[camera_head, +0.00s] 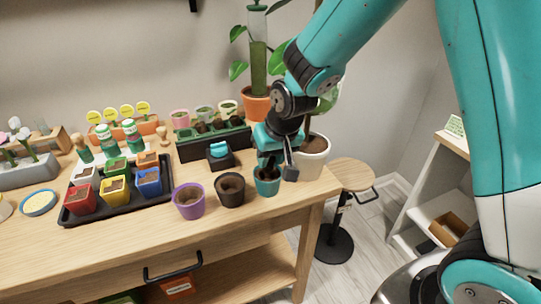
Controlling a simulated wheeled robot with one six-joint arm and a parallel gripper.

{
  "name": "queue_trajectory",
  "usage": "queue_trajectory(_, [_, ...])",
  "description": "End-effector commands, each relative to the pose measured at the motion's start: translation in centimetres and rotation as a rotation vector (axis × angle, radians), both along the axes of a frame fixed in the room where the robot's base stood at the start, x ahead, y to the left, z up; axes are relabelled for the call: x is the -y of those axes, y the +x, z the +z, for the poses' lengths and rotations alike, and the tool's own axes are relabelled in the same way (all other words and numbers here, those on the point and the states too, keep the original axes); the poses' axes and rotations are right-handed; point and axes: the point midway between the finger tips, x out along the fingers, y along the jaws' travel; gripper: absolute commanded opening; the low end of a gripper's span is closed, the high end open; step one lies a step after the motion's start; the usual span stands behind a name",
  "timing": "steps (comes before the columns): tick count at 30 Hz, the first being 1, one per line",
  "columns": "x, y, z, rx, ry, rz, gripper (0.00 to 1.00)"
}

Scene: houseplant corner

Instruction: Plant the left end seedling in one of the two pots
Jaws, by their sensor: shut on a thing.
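My gripper (279,167) is low over the teal pot (267,188) near the table's front right edge. It is shut on a small dark thing, likely the seedling, mostly hidden by the fingers. I cannot tell whether this touches the soil. A black pot (231,196) stands left of the teal pot, and a purple pot (188,206) left of that. Behind them a long dark planter (209,146) holds several dark soil plugs in a row.
A black tray (128,213) with several coloured small pots lies at left. A small dark stand with a teal piece (218,150) is behind the black pot. A round stool (350,174) is beyond the table.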

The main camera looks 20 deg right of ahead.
Motion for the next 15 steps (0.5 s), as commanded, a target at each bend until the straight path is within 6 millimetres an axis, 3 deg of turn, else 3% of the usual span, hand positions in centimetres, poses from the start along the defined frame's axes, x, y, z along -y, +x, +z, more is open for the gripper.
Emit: queue_trajectory(15, [0.0, -0.01, -0.45, 0.0, 0.0, 0.0, 0.09])
